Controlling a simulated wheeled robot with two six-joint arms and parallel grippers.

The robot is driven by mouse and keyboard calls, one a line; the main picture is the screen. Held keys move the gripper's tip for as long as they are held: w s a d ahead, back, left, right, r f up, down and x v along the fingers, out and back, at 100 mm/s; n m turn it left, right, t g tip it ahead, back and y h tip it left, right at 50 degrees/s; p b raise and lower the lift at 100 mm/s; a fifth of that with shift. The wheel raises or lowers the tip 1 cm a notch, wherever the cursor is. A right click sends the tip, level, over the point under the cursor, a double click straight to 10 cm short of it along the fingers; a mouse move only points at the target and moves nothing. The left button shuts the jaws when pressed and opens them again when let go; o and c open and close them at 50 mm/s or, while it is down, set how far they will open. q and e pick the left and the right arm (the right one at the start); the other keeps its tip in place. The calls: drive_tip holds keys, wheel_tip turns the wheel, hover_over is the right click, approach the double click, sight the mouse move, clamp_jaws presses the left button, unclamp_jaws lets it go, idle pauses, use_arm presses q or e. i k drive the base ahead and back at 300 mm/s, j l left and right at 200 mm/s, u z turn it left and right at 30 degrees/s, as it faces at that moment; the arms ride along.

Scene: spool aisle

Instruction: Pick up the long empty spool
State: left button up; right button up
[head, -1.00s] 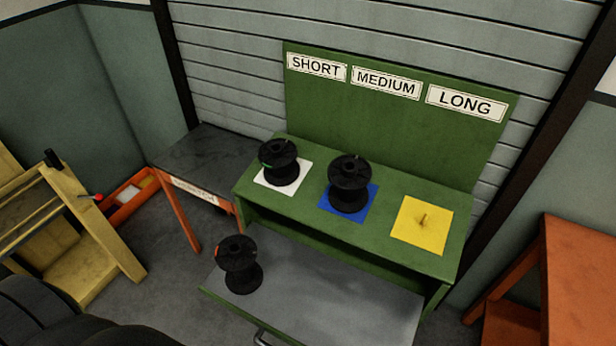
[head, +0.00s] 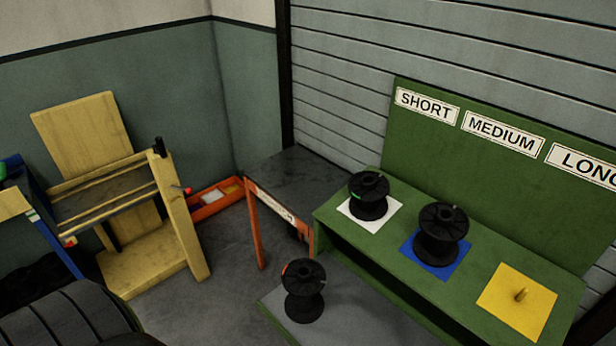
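Three black spools are in the head view. One spool (head: 305,290) stands upright on the grey lower shelf (head: 362,318), with a small red mark near its top flange. A second spool (head: 369,196) stands on the white square (head: 351,213) under the SHORT sign, with a green mark. A third spool (head: 441,234) stands on the blue square (head: 418,257) under the MEDIUM sign. Neither of my grippers is in view.
The green stand (head: 480,150) is at the right. A dark-topped table (head: 300,175) with orange legs stands left of it. A yellow wooden frame (head: 185,225) and an orange tray (head: 215,203) are farther left. Grey floor (head: 225,285) lies open between the frame and the stand.

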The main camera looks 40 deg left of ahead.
sight(303, 279)
drive_tip(key=u, duration=1.1)
